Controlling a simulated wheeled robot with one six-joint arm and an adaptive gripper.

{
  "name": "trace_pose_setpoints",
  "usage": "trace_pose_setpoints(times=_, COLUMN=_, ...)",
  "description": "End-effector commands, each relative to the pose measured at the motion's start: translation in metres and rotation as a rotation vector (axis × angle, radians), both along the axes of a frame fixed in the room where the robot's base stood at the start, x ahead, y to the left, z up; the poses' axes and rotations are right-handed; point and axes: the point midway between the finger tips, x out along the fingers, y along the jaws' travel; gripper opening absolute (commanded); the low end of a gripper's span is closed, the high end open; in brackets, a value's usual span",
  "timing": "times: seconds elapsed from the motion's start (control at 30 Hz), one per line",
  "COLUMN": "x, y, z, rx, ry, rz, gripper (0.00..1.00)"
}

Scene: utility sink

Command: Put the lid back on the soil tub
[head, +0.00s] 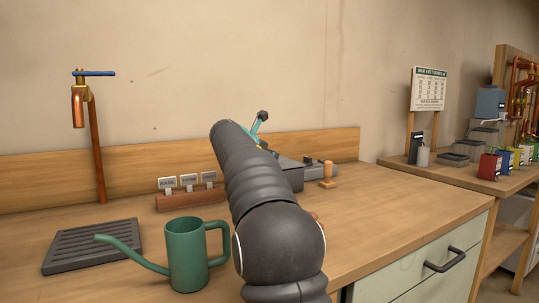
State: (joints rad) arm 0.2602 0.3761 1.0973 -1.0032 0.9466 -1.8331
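I cannot make out the soil tub or its lid; my dark arm runs up the middle of the head view and hides part of the bench. A grey box-like object (291,179) shows partly behind the arm on the bench, and I cannot tell whether it is the tub. A teal and dark piece (258,124) sticks up beside the arm's far end; I cannot tell what it belongs to. My gripper is hidden behind the arm.
A green watering can (186,255) stands left of my arm, near a dark slatted tray (92,246). Labelled tags (188,182) stand in a wooden block behind. A wooden stamp-like piece (327,174) sits right. The bench's right front (400,215) is clear.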

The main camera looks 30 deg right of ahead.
Motion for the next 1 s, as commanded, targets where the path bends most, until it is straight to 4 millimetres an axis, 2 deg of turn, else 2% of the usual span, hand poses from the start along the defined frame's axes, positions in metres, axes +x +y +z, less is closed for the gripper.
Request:
trace_pose_setpoints(times=0.87, x=-0.0001, y=0.0000, z=-0.0012, rx=0.000, ry=-0.001, rz=0.000, gripper=0.00)
trace_pose_setpoints(times=0.9, x=-0.0001, y=0.0000, z=-0.0012, rx=0.000, ry=-0.001, rz=0.000, gripper=0.32)
trace_pose_setpoints(times=1.0, x=-0.0001, y=0.0000, z=-0.0013, rx=0.000, ry=-0.001, rz=0.000, gripper=0.54)
